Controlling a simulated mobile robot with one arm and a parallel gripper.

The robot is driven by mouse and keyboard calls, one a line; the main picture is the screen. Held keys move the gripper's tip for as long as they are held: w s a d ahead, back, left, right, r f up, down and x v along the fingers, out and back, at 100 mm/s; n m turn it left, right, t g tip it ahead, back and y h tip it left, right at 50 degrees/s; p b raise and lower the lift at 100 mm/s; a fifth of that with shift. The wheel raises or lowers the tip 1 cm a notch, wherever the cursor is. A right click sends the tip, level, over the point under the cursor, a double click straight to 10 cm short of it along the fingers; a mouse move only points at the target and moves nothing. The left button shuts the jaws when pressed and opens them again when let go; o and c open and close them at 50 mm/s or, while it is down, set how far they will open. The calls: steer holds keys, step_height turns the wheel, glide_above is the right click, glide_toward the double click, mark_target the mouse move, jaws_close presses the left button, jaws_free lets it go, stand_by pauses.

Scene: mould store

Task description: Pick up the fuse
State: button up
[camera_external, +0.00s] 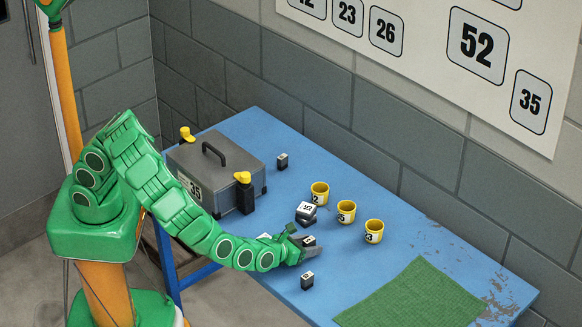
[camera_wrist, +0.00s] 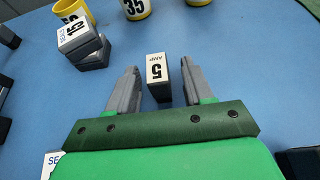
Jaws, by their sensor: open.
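The fuse (camera_wrist: 161,92), a small dark block with a white "5 AMP" label on top, stands on the blue table. In the wrist view it sits between the two grey fingers of my open gripper (camera_wrist: 159,76), with a gap on each side. In the external view my gripper (camera_external: 304,243) is low over the table's near side. The labelled block (camera_external: 309,240) shows at its fingertips, partly hidden by them.
A stack of labelled blocks (camera_external: 306,212) and yellow numbered cups (camera_external: 346,211) stand beyond my gripper. Another dark block (camera_external: 307,281) is close on the near side, and one (camera_external: 282,161) is farther back. A grey toolbox (camera_external: 218,166) is at left, a green mat (camera_external: 412,300) at right.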

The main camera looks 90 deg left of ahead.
mark_target(308, 242)
jaws_close()
steer(key=shift+r, duration=0.1)
steer(key=shift+r, duration=4.85)
